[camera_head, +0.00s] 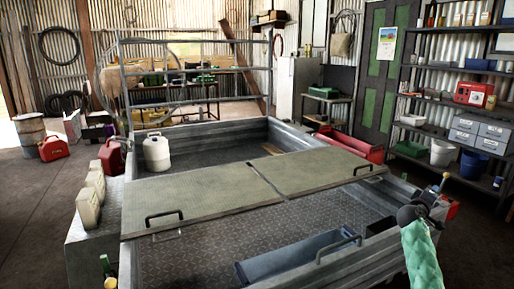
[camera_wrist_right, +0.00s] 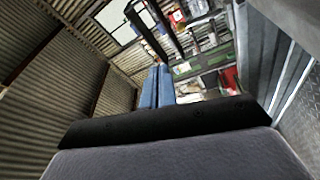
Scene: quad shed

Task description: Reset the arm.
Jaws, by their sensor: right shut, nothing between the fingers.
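My right arm comes in at the lower right in a green sleeve, with a dark wrist joint. My right gripper (camera_head: 443,182) is raised at the right rear corner of the metal trailer (camera_head: 190,262). In the right wrist view its two blue fingers (camera_wrist_right: 157,70) lie close together, shut, with nothing between them. My left gripper is not in view.
Two hinged lids (camera_head: 200,195) cover the trailer's middle. A blue-grey tray (camera_head: 290,262) lies in its near part. White jugs (camera_head: 90,205) stand on the left side. Loaded shelves (camera_head: 455,95) stand at the right wall. Floor at left is partly clear.

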